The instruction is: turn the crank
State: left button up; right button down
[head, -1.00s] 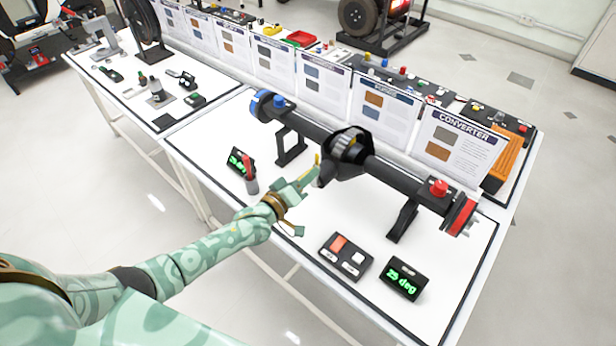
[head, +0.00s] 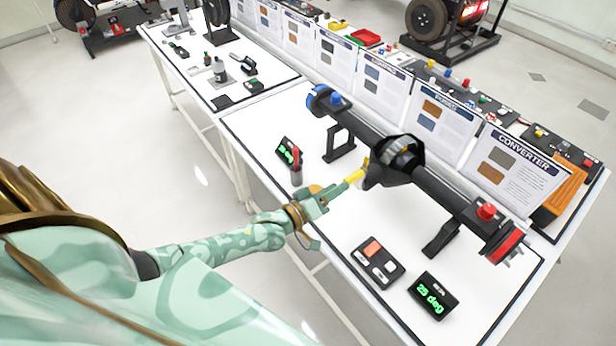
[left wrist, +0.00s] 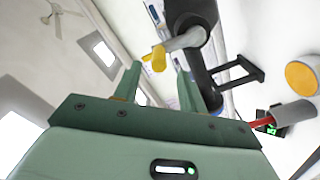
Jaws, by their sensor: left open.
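A black axle (head: 449,191) lies on stands across the white bench, with a bulky housing in its middle. A short shaft with a yellow end (head: 355,175), which looks like the crank, sticks out of the housing towards me. In the left wrist view the shaft is grey with a yellow tip (left wrist: 157,58). My left gripper (head: 340,187) points at this yellow end. In the left wrist view its two green fingers (left wrist: 157,70) are apart, with the yellow tip just beyond and between their ends. I cannot tell whether they touch it. My right gripper is out of view.
A red-topped grey handle (head: 296,168) stands left of the gripper, by a small display (head: 287,152). A button box (head: 378,263) and a "25 deg" display (head: 433,296) sit at the front right. Sign boards (head: 511,163) stand behind the axle.

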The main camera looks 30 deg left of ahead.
pick_arm(q)
jog(key=v, duration=0.9)
jog(key=shift+s, duration=0.3)
jog(key=shift+a, duration=0.1)
